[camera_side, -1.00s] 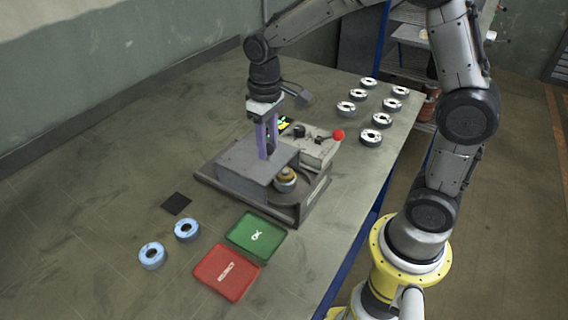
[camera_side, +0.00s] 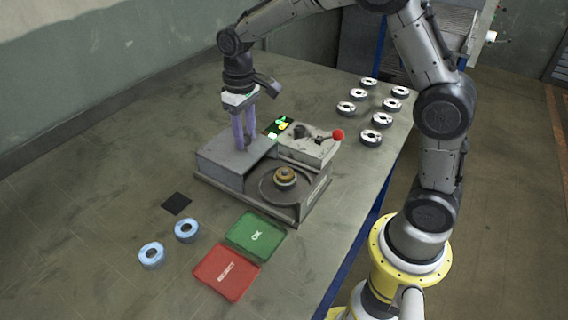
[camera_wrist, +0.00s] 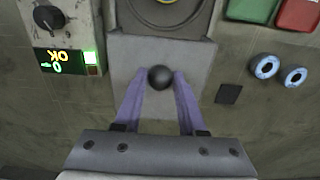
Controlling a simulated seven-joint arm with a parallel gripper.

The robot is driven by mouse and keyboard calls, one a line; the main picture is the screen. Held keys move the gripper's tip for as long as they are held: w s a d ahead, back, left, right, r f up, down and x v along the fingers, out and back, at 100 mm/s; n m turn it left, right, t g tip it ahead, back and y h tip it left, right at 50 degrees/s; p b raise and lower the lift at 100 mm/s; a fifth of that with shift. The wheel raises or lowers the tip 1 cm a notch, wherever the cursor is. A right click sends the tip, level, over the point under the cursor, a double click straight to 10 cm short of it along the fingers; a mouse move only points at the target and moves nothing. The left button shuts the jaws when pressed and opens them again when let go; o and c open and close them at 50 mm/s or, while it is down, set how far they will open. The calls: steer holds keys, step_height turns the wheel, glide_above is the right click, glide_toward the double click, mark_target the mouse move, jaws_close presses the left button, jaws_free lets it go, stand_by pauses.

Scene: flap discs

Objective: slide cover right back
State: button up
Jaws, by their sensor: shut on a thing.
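The grey box-shaped cover (camera_side: 222,158) sits on the left part of the machine's dark base and leaves the round plate (camera_side: 265,190) uncovered. In the wrist view the cover (camera_wrist: 195,55) carries a black ball knob (camera_wrist: 160,77). My gripper (camera_side: 244,142) stands upright over the cover; in the wrist view its purple fingers (camera_wrist: 160,82) are closed on the two sides of the knob. A brass-coloured hub (camera_side: 285,177) stands in the middle of the round plate.
Green (camera_side: 256,234) and red (camera_side: 226,272) trays lie in front. Two blue discs (camera_side: 187,230) and a black square (camera_side: 176,203) lie left. Several discs (camera_side: 376,120) stand back right.

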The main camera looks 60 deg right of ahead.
steer(key=o, duration=0.5)
steer(key=shift+w+r, duration=0.1)
steer(key=shift+w, duration=0.15)
steer(key=o, duration=0.5)
steer(key=shift+s, duration=0.1)
steer(key=shift+r, duration=3.95)
